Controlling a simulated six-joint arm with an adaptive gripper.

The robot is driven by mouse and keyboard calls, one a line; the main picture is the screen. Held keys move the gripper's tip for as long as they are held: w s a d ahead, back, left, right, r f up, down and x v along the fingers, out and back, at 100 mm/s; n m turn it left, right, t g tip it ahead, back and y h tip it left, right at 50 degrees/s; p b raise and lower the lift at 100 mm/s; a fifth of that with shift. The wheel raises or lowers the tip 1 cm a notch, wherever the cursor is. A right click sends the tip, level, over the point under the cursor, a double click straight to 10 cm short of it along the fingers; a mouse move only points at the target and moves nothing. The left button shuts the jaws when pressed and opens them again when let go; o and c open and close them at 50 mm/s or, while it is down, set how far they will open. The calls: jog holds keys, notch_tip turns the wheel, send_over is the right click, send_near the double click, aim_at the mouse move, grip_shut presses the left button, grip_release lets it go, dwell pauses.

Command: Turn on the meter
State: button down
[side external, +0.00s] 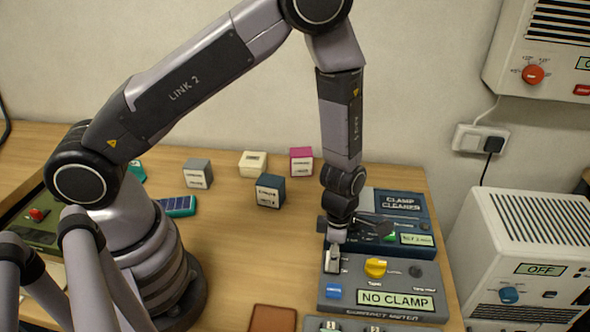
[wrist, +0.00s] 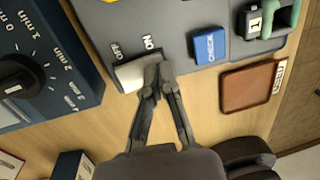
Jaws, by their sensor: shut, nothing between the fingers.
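The meter (side external: 345,295) is a grey box with a lit display (side external: 395,300) reading "NO CLAMP", a yellow knob (side external: 375,267) and a blue button (side external: 333,291). Its white rocker switch (side external: 332,261) is at the back left corner. In the wrist view the switch (wrist: 135,75) lies between the labels "OFF" and "ON". My gripper (wrist: 160,76) is shut and empty, its fingertips at the "ON" end of the switch, seemingly touching it. In the side view my gripper (side external: 336,236) points down over the switch and hides part of it.
The clamp cleaner (side external: 405,206), a dark box with a green display, stands right behind the meter. A brown pad (wrist: 248,88) lies beside the meter. Several small boxes, including a blue one (side external: 270,191), stand further back. The table middle (side external: 235,245) is clear.

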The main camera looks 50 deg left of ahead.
jog(key=shift+a, duration=0.1)
jog(key=shift+w+a+r, duration=0.3)
jog(key=shift+w+a, duration=0.15)
jog(key=shift+w, duration=0.05)
jog(key=shift+r, duration=0.1)
notch_tip(320, 180, up, 14)
jog(key=s+d, duration=0.1)
dwell(0.7)
jog(key=shift+s+d, duration=0.1)
jog(key=s+a+r+m+t, duration=0.1)
jog(key=a+r+m, duration=0.2)
jog(key=r+m, duration=0.15)
jog(key=a+r+m+t, duration=0.1)
jog(key=a+r+m, duration=0.15)
jog(key=r, duration=0.25)
jog(key=s+a+r+m+t, duration=0.2)
jog(key=s+a+r+m, duration=0.3)
jog(key=m, duration=0.5)
jog(key=s+a+r+m+t+y, duration=0.1)
jog(key=s+a+r+m+t, duration=0.1)
jog(key=s+a+r+m, duration=0.4)
jog(key=s+r+m, duration=0.1)
jog(key=s+m, duration=0.3)
jog(key=shift+s+a+r+t, duration=0.15)
jog(key=shift+s+a+t, duration=0.05)
jog(key=shift+a+t, duration=0.1)
